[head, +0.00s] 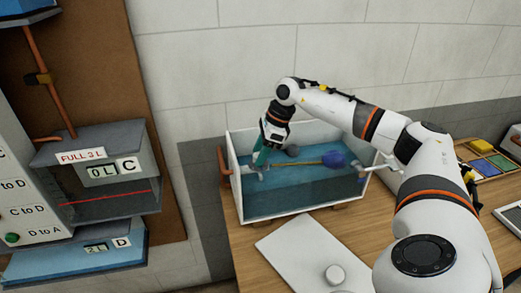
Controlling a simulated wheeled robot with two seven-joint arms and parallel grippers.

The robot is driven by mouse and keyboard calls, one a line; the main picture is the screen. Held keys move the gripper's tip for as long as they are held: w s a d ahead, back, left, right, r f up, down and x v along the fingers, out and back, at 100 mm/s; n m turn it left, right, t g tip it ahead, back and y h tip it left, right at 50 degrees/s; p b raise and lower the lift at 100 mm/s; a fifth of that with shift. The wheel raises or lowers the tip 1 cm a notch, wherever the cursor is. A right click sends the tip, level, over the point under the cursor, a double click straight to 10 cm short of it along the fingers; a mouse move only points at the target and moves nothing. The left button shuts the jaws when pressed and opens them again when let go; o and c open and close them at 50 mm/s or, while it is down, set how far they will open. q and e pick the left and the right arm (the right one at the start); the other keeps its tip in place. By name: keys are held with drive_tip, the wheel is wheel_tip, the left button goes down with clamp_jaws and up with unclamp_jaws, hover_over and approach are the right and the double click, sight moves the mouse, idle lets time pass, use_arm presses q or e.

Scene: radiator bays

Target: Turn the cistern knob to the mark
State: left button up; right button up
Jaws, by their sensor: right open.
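The cistern (304,213) is an open white box of blue water on the wooden table. Inside it a blue float (335,159) sits on a brass rod (305,162). A small dark grey round part (292,151) shows by the back wall; I cannot tell whether it is the knob. My right gripper (261,160) reaches down into the cistern's left end, its teal fingers open beside a pale fitting (257,171) at the rod's left end. Whether the fingers touch the fitting is unclear. No mark can be made out. My left gripper is not in view.
A white lid (300,255) with a round knob lies in front of the cistern. A copper pipe (223,167) meets its left side. Tanks labelled C (128,166) and D (122,243) stand at left. A tray of coloured squares (483,165) is at right.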

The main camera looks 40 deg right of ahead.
drive_tip(key=c, duration=1)
drive_tip(key=shift+o, duration=0.2)
drive_tip(key=m+t+h+b, duration=0.1)
drive_tip(key=m, duration=0.3)
drive_tip(key=shift+a+f+m+b, duration=0.1)
drive_tip(key=shift+m+b, duration=0.2)
drive_tip(key=shift+b, duration=0.05)
drive_tip(key=shift+s+a+m+t+h+b, duration=0.15)
drive_tip(key=shift+m+h+b, duration=0.3)
drive_tip(key=shift+m, duration=0.65)
drive_tip(key=shift+w+d+m+t+h+b, duration=0.1)
drive_tip(key=shift+m+t+h+b, duration=0.3)
drive_tip(key=shift+m, duration=0.7)
drive_tip(key=o, duration=1)
drive_tip(key=shift+c, duration=0.2)
